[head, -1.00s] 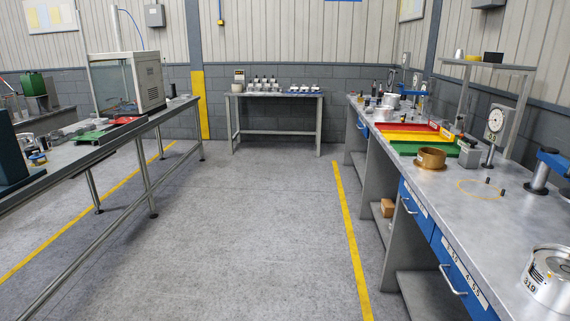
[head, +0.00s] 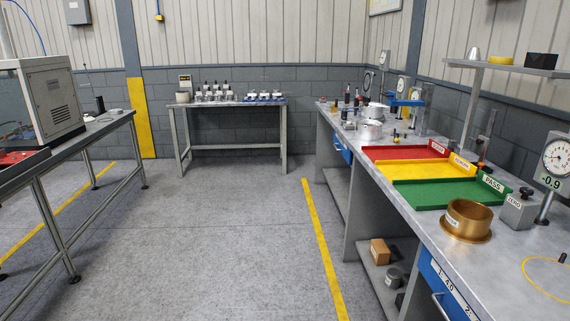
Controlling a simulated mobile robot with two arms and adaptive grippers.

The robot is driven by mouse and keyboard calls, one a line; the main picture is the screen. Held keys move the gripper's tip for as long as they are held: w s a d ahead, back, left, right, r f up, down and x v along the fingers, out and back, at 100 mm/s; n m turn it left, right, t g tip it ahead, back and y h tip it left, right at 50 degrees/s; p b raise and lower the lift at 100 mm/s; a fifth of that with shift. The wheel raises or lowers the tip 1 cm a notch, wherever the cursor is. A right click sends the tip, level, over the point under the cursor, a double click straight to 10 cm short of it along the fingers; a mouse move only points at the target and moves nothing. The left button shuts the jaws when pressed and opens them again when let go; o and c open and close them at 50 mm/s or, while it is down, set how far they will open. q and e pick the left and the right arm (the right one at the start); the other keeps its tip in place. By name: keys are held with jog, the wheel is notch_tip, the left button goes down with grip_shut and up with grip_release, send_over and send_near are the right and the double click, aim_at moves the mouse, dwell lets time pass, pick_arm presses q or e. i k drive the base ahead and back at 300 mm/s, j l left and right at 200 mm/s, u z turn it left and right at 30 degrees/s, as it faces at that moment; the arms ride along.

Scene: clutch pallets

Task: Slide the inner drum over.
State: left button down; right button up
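Two silver drum-like parts stand on the right-hand bench (head: 407,228) towards its far end. The nearer silver drum (head: 370,131) is short and wide, and the other silver drum (head: 375,112) is just behind it. They are small in the view, and I cannot tell which one is the inner drum. A brass flanged cup (head: 468,220) stands upright on the same bench, nearer to me, in front of the green tray. Neither of my grippers is in view.
Red (head: 407,152), yellow (head: 432,168) and green (head: 448,193) trays lie side by side on the right bench. A dial gauge (head: 556,160) stands at the right. A table (head: 232,103) with several parts is at the back. The floor between the benches is clear.

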aim_at(366, 129)
jog(key=i+z, duration=0.1)
jog(key=i, duration=0.6)
jog(key=i+j+z, duration=0.1)
jog(key=i, duration=0.6)
jog(key=i+j+z, duration=0.1)
jog(key=i, duration=0.55)
jog(key=j, duration=0.1)
